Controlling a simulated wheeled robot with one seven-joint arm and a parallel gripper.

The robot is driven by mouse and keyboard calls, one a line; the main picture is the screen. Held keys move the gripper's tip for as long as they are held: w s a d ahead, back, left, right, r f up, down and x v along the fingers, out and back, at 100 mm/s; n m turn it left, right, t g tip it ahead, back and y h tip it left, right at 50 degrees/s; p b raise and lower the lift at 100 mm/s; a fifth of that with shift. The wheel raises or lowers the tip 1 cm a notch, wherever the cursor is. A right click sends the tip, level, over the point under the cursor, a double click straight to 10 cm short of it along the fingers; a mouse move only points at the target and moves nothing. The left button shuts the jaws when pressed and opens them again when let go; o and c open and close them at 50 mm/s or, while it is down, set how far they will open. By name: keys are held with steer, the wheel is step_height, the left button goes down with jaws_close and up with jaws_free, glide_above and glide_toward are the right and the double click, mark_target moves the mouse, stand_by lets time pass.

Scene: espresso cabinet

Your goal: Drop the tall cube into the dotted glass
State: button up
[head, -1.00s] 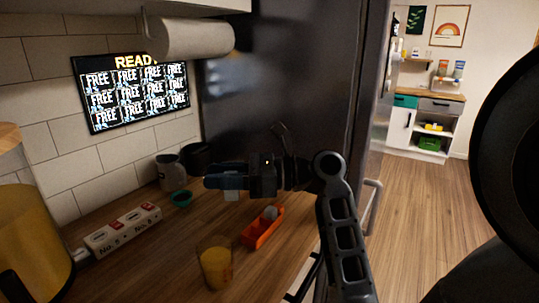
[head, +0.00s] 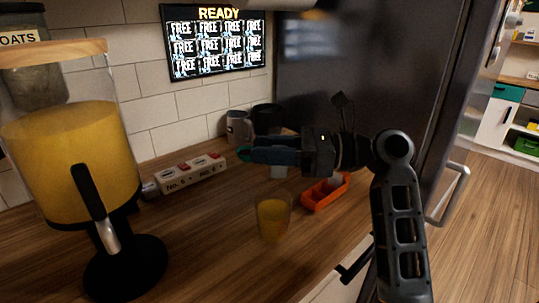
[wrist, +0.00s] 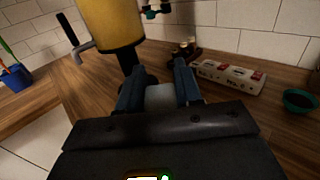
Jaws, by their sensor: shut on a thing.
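My gripper (head: 262,152) points left above the counter in the head view. In the wrist view its two blue fingers (wrist: 158,82) are shut on a pale grey block, the tall cube (wrist: 161,97). A glass with yellow-orange content (head: 273,219) stands upright on the counter, lower in the head view and apart from the cube. No dots can be made out on it. The glass does not show in the wrist view.
An orange tray (head: 318,198) holding a grey item sits right of the glass. A juice dispenser (head: 70,165) stands left. Counter between dispenser and glass is clear.

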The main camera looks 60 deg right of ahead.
steer(key=shift+f+b, duration=0.6)
steer(key=o, duration=1.1)
steer(key=v, duration=0.7)
steer(key=shift+s+d, duration=0.2)
steer(key=shift+s, duration=0.15)
